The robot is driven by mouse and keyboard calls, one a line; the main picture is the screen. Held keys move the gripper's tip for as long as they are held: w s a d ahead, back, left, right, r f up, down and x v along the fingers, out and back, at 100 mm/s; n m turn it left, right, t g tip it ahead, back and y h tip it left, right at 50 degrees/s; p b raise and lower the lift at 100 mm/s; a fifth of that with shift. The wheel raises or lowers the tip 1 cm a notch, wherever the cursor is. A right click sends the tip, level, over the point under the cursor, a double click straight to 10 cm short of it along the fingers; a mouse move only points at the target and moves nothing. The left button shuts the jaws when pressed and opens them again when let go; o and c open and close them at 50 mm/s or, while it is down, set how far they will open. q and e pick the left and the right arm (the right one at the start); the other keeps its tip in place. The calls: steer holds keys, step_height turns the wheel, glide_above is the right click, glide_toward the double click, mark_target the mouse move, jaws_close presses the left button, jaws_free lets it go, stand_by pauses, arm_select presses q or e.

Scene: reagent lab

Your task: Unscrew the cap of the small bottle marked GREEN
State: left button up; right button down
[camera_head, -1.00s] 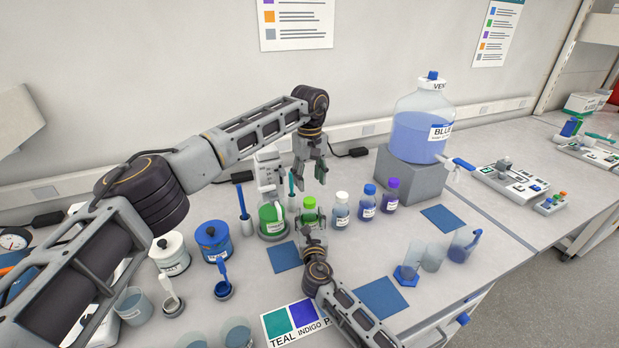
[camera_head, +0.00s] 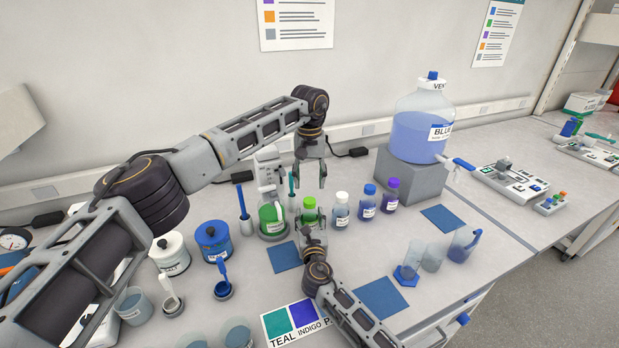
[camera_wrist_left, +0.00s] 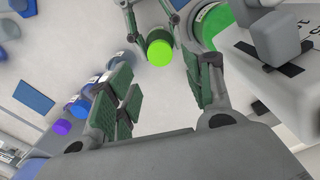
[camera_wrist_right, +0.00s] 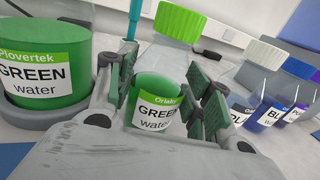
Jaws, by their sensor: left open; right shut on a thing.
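The small bottle marked GREEN (camera_wrist_right: 158,98) stands upright with its light green cap (camera_head: 309,202) on; the cap also shows in the left wrist view (camera_wrist_left: 160,52). My right gripper (camera_head: 312,222) is shut on this bottle's body, with a finger on each side of it in the right wrist view (camera_wrist_right: 172,88). My left gripper (camera_head: 309,186) points down above the cap, open and empty. In the left wrist view its fingers (camera_wrist_left: 160,95) are spread wide, and the cap lies between and beyond them, apart from both.
A larger GREEN container (camera_wrist_right: 45,72) stands close beside the bottle. Bottles with white (camera_head: 342,196), blue (camera_head: 370,189) and purple (camera_head: 392,184) caps stand in a row to the right. A grey instrument (camera_head: 268,172) stands behind. A blue mat (camera_head: 284,257) lies in front.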

mark_target(309, 200)
arm_select(q)
steer(key=shift+f, duration=0.1)
steer(key=shift+f, duration=3.95)
steer(key=c, duration=1.1)
steer(key=shift+n, duration=0.3)
